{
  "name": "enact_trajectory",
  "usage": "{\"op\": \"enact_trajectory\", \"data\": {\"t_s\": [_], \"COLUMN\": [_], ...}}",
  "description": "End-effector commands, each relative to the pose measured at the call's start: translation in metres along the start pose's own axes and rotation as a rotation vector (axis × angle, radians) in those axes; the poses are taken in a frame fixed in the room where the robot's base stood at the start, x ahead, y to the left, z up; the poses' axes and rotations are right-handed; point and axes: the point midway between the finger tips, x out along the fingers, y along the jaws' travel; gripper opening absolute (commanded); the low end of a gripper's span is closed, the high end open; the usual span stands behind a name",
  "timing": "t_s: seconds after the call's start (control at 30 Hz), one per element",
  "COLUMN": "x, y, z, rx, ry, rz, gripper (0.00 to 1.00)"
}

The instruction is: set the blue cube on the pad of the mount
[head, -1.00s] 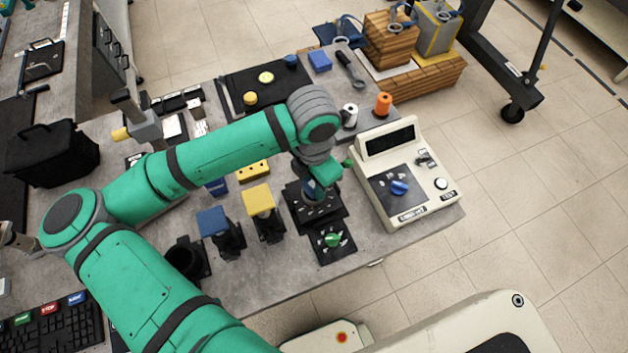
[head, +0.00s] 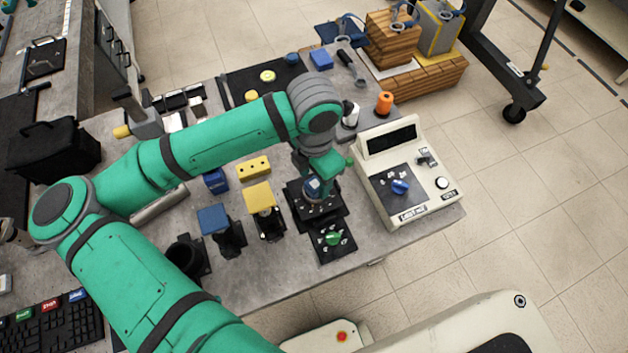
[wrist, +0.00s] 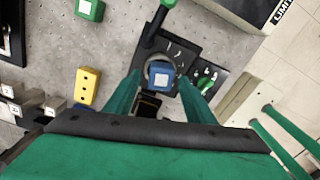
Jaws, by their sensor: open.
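The blue cube (wrist: 160,80), with a pale square on its top, sits over the round grey pad (wrist: 150,67) of the black mount (wrist: 181,48) in the wrist view. In the head view, the cube (head: 313,186) shows just below the end of my arm, on the mount (head: 333,213). My gripper (wrist: 159,78) is open, with one green finger on each side of the cube and a visible gap to each. The contact between cube and pad is mostly hidden from above. A black lever with a green end (wrist: 168,3) rises beside the pad.
A green knob (head: 332,239) is on a panel in front of the mount. A cream console (head: 408,180) stands close on the right. Yellow-topped (head: 259,196) and blue-topped (head: 213,219) stands are on the left, with a yellow block (head: 253,168) behind.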

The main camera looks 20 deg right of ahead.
Motion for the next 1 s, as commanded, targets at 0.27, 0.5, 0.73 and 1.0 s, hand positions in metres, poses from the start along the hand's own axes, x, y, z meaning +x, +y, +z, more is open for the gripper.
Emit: {"op": "enact_trajectory", "data": {"t_s": [0.27, 0.5, 0.73, 1.0], "x": [-0.057, -0.088, -0.096, -0.096], "y": [0.001, 0.000, 0.000, 0.000], "z": [0.000, 0.000, 0.000, 0.000], "rx": [0.001, 0.000, 0.000, 0.000], "ry": [0.000, 0.000, 0.001, 0.000], "rz": [0.004, 0.002, 0.001, 0.000], "gripper": [0.49, 0.49, 0.49, 0.49]}}
